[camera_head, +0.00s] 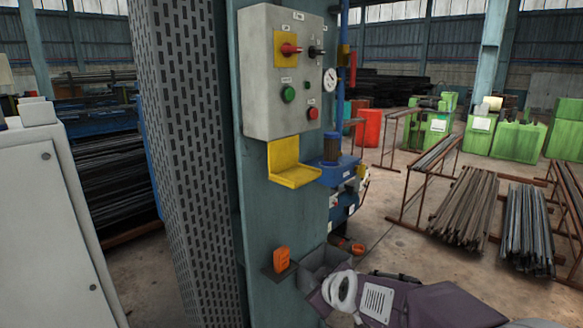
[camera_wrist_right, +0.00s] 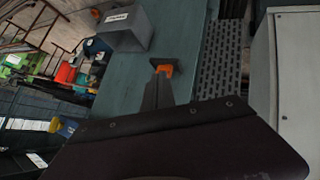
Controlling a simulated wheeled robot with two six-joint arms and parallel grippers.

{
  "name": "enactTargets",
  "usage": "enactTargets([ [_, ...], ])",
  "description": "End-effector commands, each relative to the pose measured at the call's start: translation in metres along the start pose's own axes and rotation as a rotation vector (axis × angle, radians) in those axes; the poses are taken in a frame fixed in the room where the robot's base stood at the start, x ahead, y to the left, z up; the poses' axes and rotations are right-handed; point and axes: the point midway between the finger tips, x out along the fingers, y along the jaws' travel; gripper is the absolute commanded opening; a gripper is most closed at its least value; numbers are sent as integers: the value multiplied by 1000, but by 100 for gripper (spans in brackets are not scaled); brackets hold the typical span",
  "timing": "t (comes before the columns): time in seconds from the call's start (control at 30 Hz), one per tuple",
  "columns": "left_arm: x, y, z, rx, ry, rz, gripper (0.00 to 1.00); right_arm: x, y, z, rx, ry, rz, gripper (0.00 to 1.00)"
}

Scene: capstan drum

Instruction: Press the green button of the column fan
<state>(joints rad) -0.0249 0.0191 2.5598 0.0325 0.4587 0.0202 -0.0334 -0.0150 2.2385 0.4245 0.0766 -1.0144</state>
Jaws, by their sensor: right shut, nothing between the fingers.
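The grey control box (camera_head: 262,65) is fixed high on the teal column (camera_head: 262,215) in the head view. Its green button (camera_head: 288,94) is the larger round one at the lower left, with a red button (camera_head: 313,113) to its lower right. A red rotary switch (camera_head: 289,49) on a yellow plate sits above the green button. My right gripper (camera_wrist_right: 157,92) shows in the wrist view, shut and empty, over the column. In the head view my right arm is at the lower right, well below the box, and its fingertips are not clear. My left gripper is out of view.
Below the box are a yellow bracket (camera_head: 292,172) and a blue motor unit (camera_head: 335,165). An orange item (camera_head: 282,259) sits on a small shelf lower down, beside a grey bin (camera_head: 318,262). A perforated panel (camera_head: 185,130) and a light cabinet (camera_head: 50,220) stand left.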

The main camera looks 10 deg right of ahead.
Motion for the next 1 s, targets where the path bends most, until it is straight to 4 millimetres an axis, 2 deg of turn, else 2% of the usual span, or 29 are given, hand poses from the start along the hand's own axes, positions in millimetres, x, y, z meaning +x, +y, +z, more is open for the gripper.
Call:
enactTargets([
  [0.03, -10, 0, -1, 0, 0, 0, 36, -10, 16, -23, -28, 40, 36, 0],
  [0.27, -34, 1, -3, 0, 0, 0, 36, -51, 84, -107, -145, 198, 224, 0],
  [0.47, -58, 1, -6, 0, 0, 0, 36, -104, 140, -174, -206, 302, 393, 0],
  [0.6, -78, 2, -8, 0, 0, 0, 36, -147, 176, -216, -226, 360, 502, 0],
  [0.8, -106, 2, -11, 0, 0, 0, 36, -207, 216, -265, -222, 427, 620, 0],
  [0.9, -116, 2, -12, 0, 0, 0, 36, -226, 227, -279, -216, 448, 650, 0],
  [1.0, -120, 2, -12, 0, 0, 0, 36, -237, 233, -287, -208, 462, 666, 0],
])
